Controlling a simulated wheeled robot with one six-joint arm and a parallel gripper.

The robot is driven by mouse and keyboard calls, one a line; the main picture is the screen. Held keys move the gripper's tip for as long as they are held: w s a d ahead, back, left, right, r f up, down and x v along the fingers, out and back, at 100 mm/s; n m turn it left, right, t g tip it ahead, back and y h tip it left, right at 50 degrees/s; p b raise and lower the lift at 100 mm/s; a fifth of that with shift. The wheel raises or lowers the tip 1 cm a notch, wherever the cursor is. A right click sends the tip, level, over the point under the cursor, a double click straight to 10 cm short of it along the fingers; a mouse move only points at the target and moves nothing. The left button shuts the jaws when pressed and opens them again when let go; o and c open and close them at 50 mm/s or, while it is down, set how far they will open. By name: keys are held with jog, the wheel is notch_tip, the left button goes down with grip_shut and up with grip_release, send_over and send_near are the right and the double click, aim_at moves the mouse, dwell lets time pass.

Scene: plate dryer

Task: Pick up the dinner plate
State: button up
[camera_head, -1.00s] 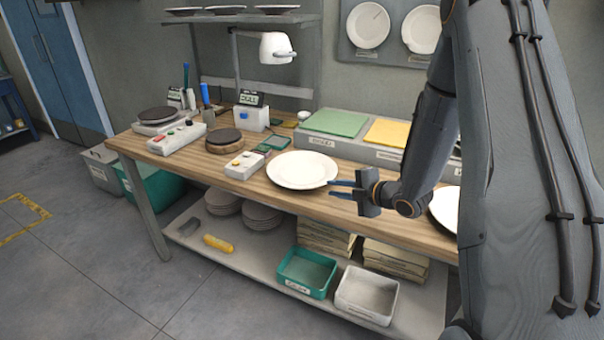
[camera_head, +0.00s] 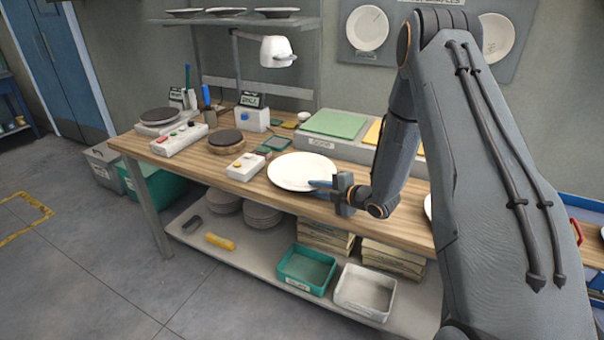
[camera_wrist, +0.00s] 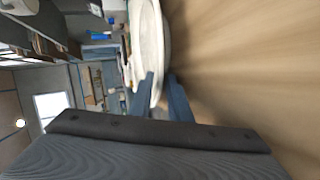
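The dinner plate (camera_head: 296,168) is white and round and lies on the wooden bench top near its front edge. It also shows edge-on in the wrist view (camera_wrist: 149,40). My gripper (camera_head: 318,186) is at the plate's front right rim. In the wrist view its two blue fingers (camera_wrist: 163,98) stand apart, one on each side of the rim, and the rim reaches in between them. I cannot tell whether either finger touches the plate.
A white button box (camera_head: 246,167) stands left of the plate. A long grey box with green (camera_head: 335,124) and yellow pads is behind it. A teal bin (camera_head: 306,270) and a white bin (camera_head: 365,292) are on the lower shelf.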

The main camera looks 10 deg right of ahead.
grip_shut()
jog(key=shift+r, duration=0.1)
dwell(1.2)
